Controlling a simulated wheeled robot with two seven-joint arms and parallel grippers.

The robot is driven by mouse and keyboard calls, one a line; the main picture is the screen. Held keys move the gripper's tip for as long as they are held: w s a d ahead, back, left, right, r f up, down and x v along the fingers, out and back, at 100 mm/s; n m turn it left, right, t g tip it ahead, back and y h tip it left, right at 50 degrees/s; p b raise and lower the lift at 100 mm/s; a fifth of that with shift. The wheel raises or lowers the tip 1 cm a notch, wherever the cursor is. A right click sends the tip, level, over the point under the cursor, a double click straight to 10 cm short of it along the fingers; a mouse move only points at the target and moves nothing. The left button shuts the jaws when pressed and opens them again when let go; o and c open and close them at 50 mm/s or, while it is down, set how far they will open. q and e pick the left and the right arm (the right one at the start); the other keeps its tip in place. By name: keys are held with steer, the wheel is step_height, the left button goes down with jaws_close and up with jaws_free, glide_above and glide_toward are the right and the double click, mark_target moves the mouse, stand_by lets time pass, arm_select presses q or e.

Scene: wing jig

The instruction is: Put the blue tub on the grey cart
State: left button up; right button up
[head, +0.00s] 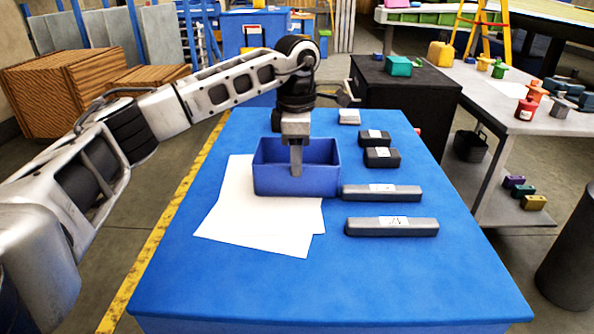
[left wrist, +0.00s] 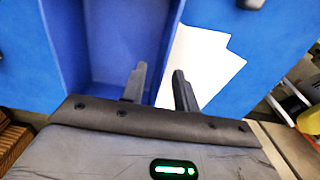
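The blue tub (head: 265,180) is an open box standing upright on the blue table, partly over white paper sheets. In the left wrist view, the tub (left wrist: 115,40) lies below the gripper (left wrist: 160,80). One finger is over the inside and the other over the paper, with the wall between them. The fingers are apart, with no clear grip on the wall. A grey table (head: 494,108) with a lower shelf, possibly the cart, stands at right.
On the blue table (head: 300,290), grey bars (head: 392,227) and dark boxes (head: 381,157) lie right of the tub. White paper (head: 260,229) lies in front. A black cabinet (head: 412,100) stands behind. The grey table's top holds several small coloured items.

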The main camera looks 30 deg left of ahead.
mark_target(296, 195)
arm_select(q)
step_height(296, 195, down, 5)
steer(key=shift+s+r, duration=0.15)
jaws_close()
steer(key=shift+r, duration=0.1)
